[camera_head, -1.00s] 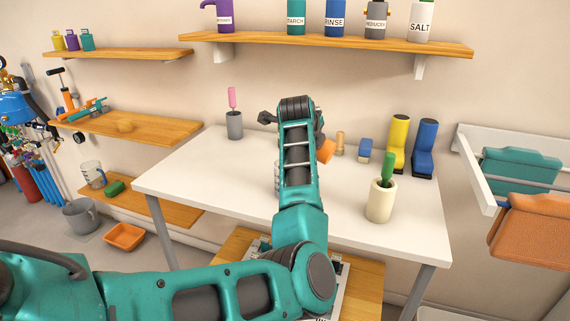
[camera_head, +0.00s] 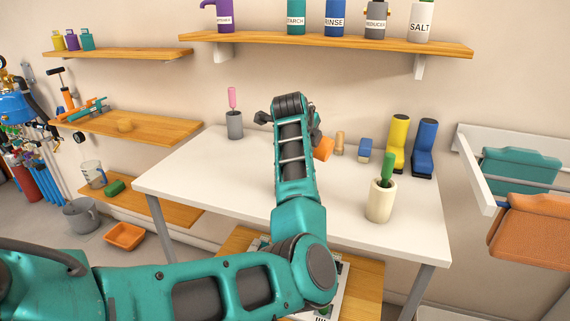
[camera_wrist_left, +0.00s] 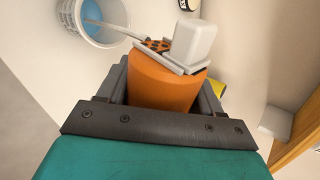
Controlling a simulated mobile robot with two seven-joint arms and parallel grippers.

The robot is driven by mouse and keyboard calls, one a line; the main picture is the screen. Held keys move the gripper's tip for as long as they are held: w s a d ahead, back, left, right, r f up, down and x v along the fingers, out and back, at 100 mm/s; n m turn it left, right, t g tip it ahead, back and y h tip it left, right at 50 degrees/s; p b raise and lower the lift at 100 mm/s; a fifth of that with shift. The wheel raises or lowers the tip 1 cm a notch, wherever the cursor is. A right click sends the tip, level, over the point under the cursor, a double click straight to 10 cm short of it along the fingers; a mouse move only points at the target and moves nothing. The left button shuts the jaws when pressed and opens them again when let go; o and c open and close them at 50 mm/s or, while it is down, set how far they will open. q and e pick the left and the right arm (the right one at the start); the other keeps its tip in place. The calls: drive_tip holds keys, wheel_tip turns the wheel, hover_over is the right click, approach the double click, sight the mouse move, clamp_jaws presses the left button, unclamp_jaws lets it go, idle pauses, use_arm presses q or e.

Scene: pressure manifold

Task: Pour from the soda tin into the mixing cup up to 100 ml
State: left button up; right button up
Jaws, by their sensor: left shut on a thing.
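The soda tin, an orange can (camera_wrist_left: 165,84) with a pale block and a thin spout at its top, sits between the fingers of my left gripper (camera_wrist_left: 166,90), which is shut on it. In the head view a piece of the orange tin (camera_head: 323,149) shows right of my wrist, tilted. The mixing cup (camera_wrist_left: 72,30) is whitish with blue content, at the upper left of the wrist view. The spout reaches over the cup's rim there. I cannot read the cup's level or see a stream. In the head view my arm hides the cup. My right gripper is not in view.
On the white table (camera_head: 200,172) stand a beige pot (camera_head: 381,203) with a green handle, yellow (camera_head: 398,140) and blue (camera_head: 425,145) boot-like objects, a small blue block (camera_head: 365,148) and a grey holder (camera_head: 234,125). The table's left part is clear.

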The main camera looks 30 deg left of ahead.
use_arm(q)
drive_tip(key=shift+a+r+n+h, duration=0.2)
drive_tip(key=shift+r+n+h, duration=0.25)
drive_tip(key=shift+h, duration=0.35)
idle(1.5)
